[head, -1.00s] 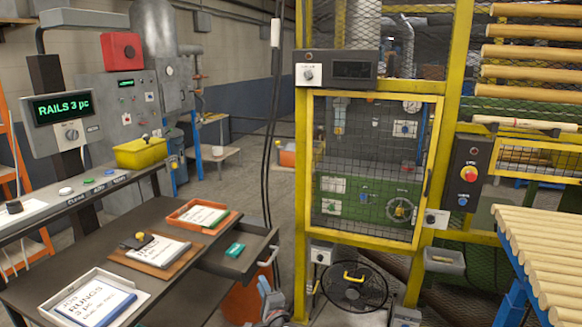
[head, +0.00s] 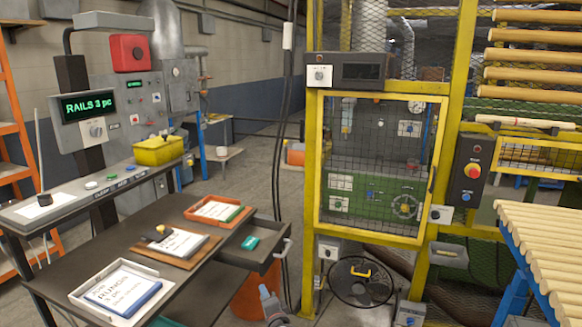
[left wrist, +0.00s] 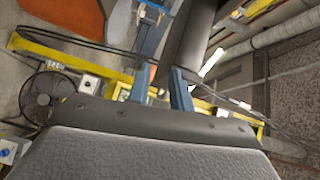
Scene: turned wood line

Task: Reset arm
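My left gripper (head: 271,305) shows at the bottom edge of the head view, low in front of the open drawer's right end. In the left wrist view its two blue-grey fingers (left wrist: 160,92) stand apart with nothing visible between them. Most of my left arm is out of the head view. My right gripper shows in neither view.
A dark bench (head: 190,262) carries a white tray (head: 72,296), a clipboard and an orange tray (head: 238,222). Its drawer (head: 275,262) stands open near my left gripper. A yellow caged machine (head: 311,180), a fan (head: 345,290) and a dowel rack (head: 545,245) stand to the right.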

